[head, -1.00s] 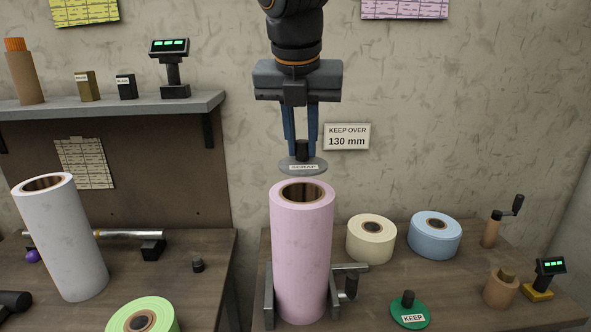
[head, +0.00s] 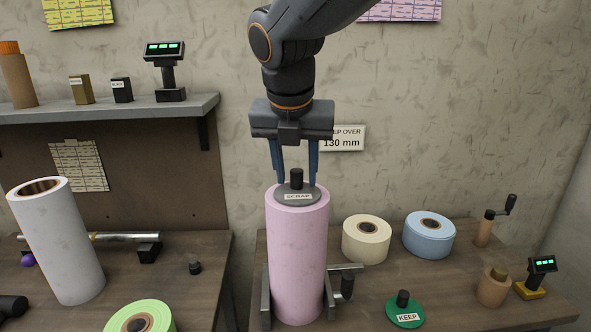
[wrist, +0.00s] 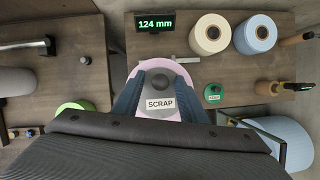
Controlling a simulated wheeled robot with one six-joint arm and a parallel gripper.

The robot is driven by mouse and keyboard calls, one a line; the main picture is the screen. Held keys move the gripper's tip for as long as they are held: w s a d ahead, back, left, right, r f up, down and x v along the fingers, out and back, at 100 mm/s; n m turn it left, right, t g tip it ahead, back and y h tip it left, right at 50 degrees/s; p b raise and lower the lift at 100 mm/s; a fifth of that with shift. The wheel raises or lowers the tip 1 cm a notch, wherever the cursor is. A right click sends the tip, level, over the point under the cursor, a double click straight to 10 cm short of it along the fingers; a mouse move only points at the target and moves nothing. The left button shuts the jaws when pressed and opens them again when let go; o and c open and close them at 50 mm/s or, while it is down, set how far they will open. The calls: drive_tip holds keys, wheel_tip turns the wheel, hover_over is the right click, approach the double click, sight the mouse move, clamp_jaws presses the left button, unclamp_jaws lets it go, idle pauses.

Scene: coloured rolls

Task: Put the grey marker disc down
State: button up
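The grey marker disc (head: 297,196), labelled SCRAP with a black knob (head: 296,178), lies flat on top of the upright pink roll (head: 298,255) and covers its core. My gripper (head: 296,182) is open, its blue fingers standing on either side of the knob with gaps between. In the wrist view the disc (wrist: 160,113) sits between the spread fingers (wrist: 157,95), with the pink roll's rim (wrist: 178,72) showing around it.
A green KEEP disc (head: 405,314), a cream roll (head: 352,246) and a blue roll (head: 415,241) stand on the right bench. A display (wrist: 156,21) reads 124 mm. A tilted white roll (head: 62,250) and a green roll (head: 120,323) are at left.

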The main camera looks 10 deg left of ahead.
sight(293, 201)
drive_tip(key=b+v, duration=0.1)
drive_tip(key=v, duration=1.1)
drive_tip(key=shift+r, duration=0.2)
drive_tip(key=w+d+f+m, duration=0.1)
drive_tip(key=d+f+m, duration=0.1)
drive_tip(key=d+f+m+p, duration=0.1)
drive_tip(key=f+m, duration=0.1)
drive_tip(key=m, duration=0.1)
drive_tip(key=w+d+f+m, duration=0.1)
drive_tip(key=d+f+m, duration=0.1)
drive_tip(key=shift+w+d+f+g+p, duration=0.3)
drive_tip(key=shift+d+f+g+p, duration=0.05)
drive_tip(key=shift+g+p, duration=0.05)
drive_tip(key=s+d+f+m+p, duration=0.3)
drive_tip(key=d+f+m, duration=0.6)
drive_tip(key=m, duration=0.5)
drive_tip(key=s+d+f+m+g+p, duration=0.1)
drive_tip(key=s+d+f+m+p, duration=0.2)
drive_tip(key=d+f+m, duration=0.7)
drive_tip(key=s+d+m, duration=0.2)
drive_tip(key=d+m, duration=0.1)
drive_tip(key=m, duration=0.2)
drive_tip(key=shift+s+d+g, duration=0.3)
drive_tip(key=shift+d, duration=0.05)
